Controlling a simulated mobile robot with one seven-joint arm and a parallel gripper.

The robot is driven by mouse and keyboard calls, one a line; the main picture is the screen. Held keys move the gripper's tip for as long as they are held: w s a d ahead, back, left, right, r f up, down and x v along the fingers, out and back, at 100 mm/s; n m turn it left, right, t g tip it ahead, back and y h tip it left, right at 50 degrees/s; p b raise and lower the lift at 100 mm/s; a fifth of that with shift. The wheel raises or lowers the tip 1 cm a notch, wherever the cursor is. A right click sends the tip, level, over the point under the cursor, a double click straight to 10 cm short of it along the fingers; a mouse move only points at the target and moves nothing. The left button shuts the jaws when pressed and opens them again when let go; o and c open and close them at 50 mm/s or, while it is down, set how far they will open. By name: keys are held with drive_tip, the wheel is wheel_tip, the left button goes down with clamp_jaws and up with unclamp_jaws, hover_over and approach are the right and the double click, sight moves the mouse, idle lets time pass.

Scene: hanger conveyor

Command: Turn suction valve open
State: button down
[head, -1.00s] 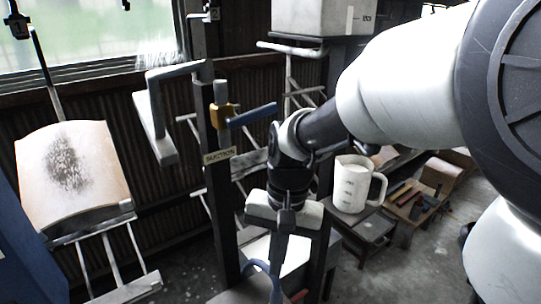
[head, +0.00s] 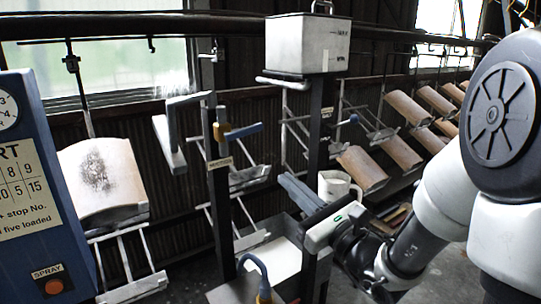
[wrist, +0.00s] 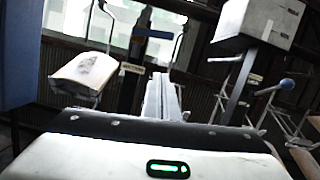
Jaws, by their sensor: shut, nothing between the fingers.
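The suction valve has a yellow-brown body (head: 221,131) on a dark post in the head view. Its blue lever (head: 244,130) sticks out to the right, roughly level. A label (head: 220,163) sits on the post below it; an earlier frame reads it as suction. In the wrist view the blue lever (wrist: 153,33) is at top centre, above the label (wrist: 132,68). My gripper (head: 290,183) is shut and empty, right of and below the lever, apart from it. Its fingers (wrist: 161,78) point up toward the valve post in the wrist view.
A second post with a label and a blue-knobbed lever (head: 350,120) stands to the right, under a grey box (head: 308,44). A white jug (head: 336,186) is behind my gripper. Tiles hang from the conveyor: a speckled one (head: 102,180) at left, several at right. A blue panel (head: 40,190) fills the left edge.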

sight(243, 131)
drive_tip(key=w+a+r+p, duration=0.1)
drive_tip(key=w+a+r, duration=0.5)
drive_tip(key=w, duration=0.1)
drive_tip(key=shift+w+r+p, duration=0.2)
drive_tip(key=shift+w+p, duration=0.1)
idle(0.4)
